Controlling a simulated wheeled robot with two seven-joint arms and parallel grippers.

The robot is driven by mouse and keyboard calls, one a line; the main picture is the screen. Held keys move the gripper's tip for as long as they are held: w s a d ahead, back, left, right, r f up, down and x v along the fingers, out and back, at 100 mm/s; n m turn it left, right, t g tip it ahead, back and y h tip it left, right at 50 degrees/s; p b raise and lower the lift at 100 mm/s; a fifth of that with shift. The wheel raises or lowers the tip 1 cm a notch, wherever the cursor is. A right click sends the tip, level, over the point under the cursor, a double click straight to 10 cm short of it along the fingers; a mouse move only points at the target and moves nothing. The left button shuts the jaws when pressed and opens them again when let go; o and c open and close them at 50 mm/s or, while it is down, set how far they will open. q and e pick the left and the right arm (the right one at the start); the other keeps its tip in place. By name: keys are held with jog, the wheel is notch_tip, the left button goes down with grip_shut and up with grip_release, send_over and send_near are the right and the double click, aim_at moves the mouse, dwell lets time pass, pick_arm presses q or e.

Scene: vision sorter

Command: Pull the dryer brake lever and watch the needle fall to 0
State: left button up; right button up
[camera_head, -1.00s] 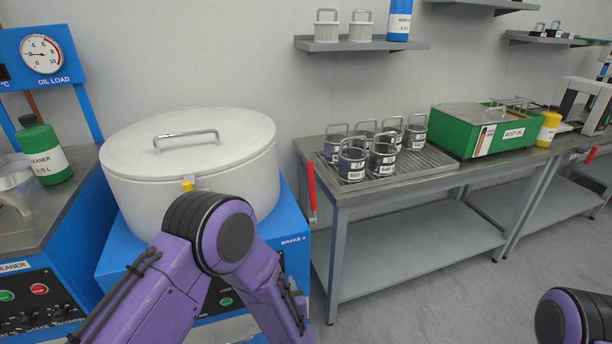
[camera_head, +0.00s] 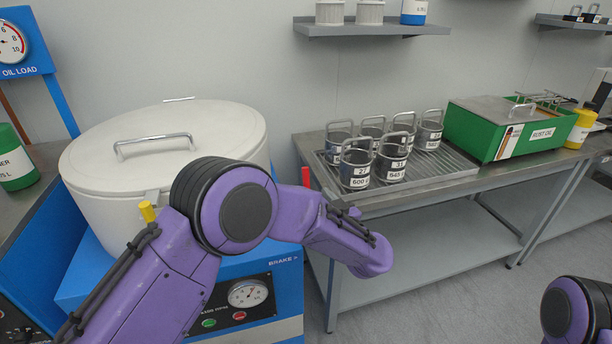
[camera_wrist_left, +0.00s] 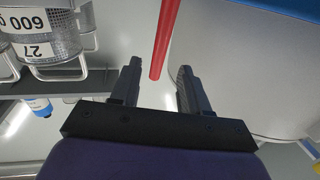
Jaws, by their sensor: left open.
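The dryer is a blue cabinet (camera_head: 283,285) with a white round drum (camera_head: 110,215) and lid on top, marked BRAKE at its right edge. Its white round dial (camera_head: 247,293) shows on the front, but I cannot read its needle surely. The red brake lever (camera_head: 306,178) stands at the dryer's right side, its lower part hidden behind my left arm. In the left wrist view the red lever (camera_wrist_left: 165,38) reaches between the tips of my open left gripper (camera_wrist_left: 160,82), with gaps on both sides. The head view hides that gripper. My right gripper is out of view.
A steel bench (camera_head: 400,205) stands right of the dryer, bearing several labelled mesh beakers (camera_head: 357,168) and a green rust oil box (camera_head: 500,135). A green cleaner bottle (camera_head: 14,165) is at the left. A shelf (camera_head: 370,29) hangs above the bench.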

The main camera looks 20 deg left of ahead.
pick_arm(q)
jog(key=x, duration=0.8)
jog(key=shift+w+a+p, duration=0.2)
jog(key=shift+w+p, duration=0.05)
jog(key=shift+p, duration=0.05)
grip_shut()
